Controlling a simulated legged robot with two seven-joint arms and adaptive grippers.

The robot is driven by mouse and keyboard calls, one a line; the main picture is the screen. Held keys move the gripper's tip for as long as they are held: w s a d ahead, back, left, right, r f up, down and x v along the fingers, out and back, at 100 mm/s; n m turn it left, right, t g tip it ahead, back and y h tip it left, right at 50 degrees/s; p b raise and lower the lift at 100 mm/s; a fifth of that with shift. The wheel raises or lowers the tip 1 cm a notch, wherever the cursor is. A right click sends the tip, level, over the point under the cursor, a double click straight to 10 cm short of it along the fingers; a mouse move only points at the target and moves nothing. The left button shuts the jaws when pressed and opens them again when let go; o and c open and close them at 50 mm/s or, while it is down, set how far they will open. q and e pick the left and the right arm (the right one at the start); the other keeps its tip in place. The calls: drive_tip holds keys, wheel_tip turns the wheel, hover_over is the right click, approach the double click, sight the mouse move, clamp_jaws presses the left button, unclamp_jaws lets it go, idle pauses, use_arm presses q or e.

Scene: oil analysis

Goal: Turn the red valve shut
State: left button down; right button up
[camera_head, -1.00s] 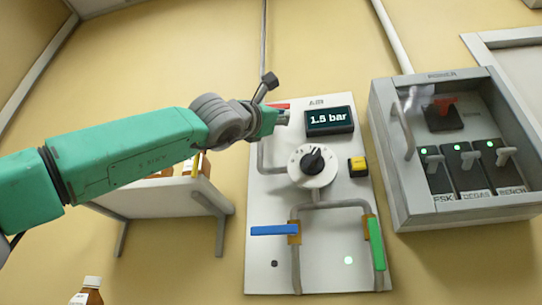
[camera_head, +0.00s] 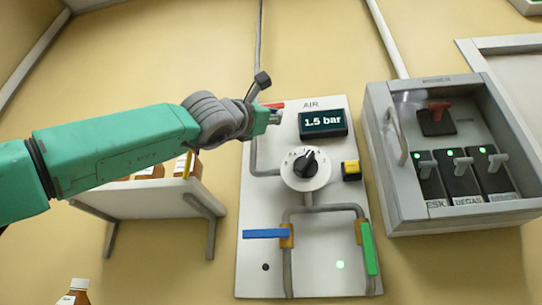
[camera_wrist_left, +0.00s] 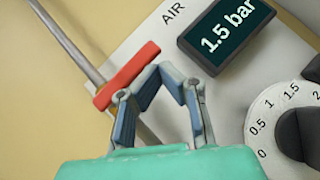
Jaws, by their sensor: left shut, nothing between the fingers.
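The red valve (camera_head: 274,105) has a bar handle at the top left of the white AIR panel (camera_head: 330,275), mostly hidden behind my left gripper in the head view. In the left wrist view the red handle (camera_wrist_left: 127,76) lies slantwise across the grey pipe. My left gripper (camera_head: 279,117) is at the panel's upper left, just below the handle. In the left wrist view its fingers (camera_wrist_left: 163,72) are bent together and empty, close to the right end of the handle. I cannot tell whether they touch it. My right gripper is in neither view.
Lower down are a blue handle (camera_head: 264,234) and a green handle (camera_head: 369,248). A grey switch box (camera_head: 385,215) is at right, a shelf with bottles (camera_head: 150,197) at left.

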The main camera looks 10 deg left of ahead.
use_arm(q)
drive_tip(key=s+f+b, duration=0.6)
drive_tip(key=f+b, duration=0.5)
drive_tip(key=shift+s+a, duration=0.4)
drive_tip(key=shift+a, duration=0.05)
drive_tip(key=shift+d, duration=0.25)
drive_tip(key=shift+a+f, duration=0.1)
drive_tip(key=shift+a, duration=0.05)
